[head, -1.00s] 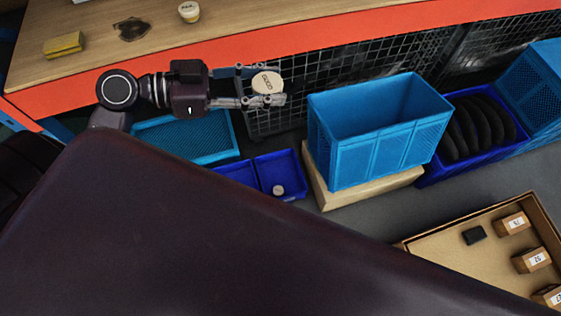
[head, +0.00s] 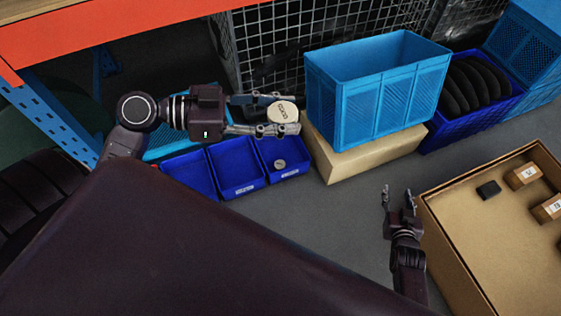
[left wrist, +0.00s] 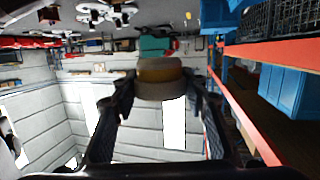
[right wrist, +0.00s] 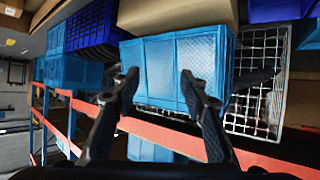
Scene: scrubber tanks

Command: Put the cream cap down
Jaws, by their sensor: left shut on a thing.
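The cream cap (head: 282,112), a round pale disc with dark lettering, is between the fingers of my left gripper (head: 294,113). That gripper is shut on it and holds it in the air, in front of the black mesh and left of the tall blue crate. In the left wrist view the cap (left wrist: 160,80) shows edge-on between the fingers, tan and brownish. My right gripper (head: 398,199) is open and empty above the floor, left of the cardboard box. Its spread fingers also show in the right wrist view (right wrist: 160,78).
Small dark-blue bins stand below the left gripper; the right one (head: 298,171) holds a small round pale piece. The tall blue crate (head: 372,98) stands on a pale block (head: 365,158). The open cardboard box (head: 455,240) is at right. Grey floor is clear between.

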